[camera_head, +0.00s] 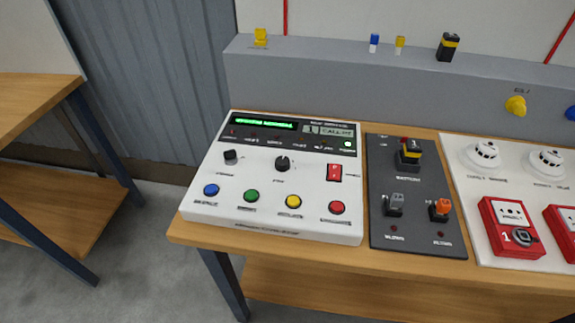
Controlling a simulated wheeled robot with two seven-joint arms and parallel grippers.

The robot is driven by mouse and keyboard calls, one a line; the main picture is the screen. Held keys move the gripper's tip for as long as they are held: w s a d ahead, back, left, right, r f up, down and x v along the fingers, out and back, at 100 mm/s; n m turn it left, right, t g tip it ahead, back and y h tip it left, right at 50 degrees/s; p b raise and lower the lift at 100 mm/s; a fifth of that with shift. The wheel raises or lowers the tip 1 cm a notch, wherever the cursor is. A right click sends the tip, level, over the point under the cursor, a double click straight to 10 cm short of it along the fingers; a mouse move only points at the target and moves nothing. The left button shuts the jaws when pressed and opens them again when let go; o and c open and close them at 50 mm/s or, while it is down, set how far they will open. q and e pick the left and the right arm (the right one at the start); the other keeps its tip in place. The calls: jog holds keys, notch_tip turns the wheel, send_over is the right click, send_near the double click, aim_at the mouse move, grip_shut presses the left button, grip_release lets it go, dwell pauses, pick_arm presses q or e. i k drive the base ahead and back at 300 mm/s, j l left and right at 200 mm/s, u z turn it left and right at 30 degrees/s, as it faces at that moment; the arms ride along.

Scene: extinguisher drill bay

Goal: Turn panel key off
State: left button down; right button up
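The white control panel (270,228) sits at the left end of the wooden table. A small black round control (230,156) at its upper left may be the key switch; its label and exact position are too small to read. A larger black knob (283,164) is at the panel's middle. A red rocker switch (334,172) is at the right. The green-lit display (266,123) is on, and a green lamp (347,144) glows at the upper right. Neither of my grippers is in view.
Blue, green, yellow and red buttons (337,208) line the panel's front. To the right are a dark board (417,240) with several switches and a white board (465,220) with detectors and red call points (511,228). A grey ledge (330,80) stands behind.

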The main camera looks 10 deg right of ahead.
aim_at(230, 156)
jog(key=l+u, duration=0.15)
jog(key=u, duration=0.25)
jog(key=l+u, duration=0.15)
jog(key=u, duration=0.25)
jog(key=k+l+u, duration=0.15)
jog(key=u, duration=0.25)
jog(key=l+u, duration=0.1)
jog(key=u, duration=0.3)
jog(key=k, duration=0.05)
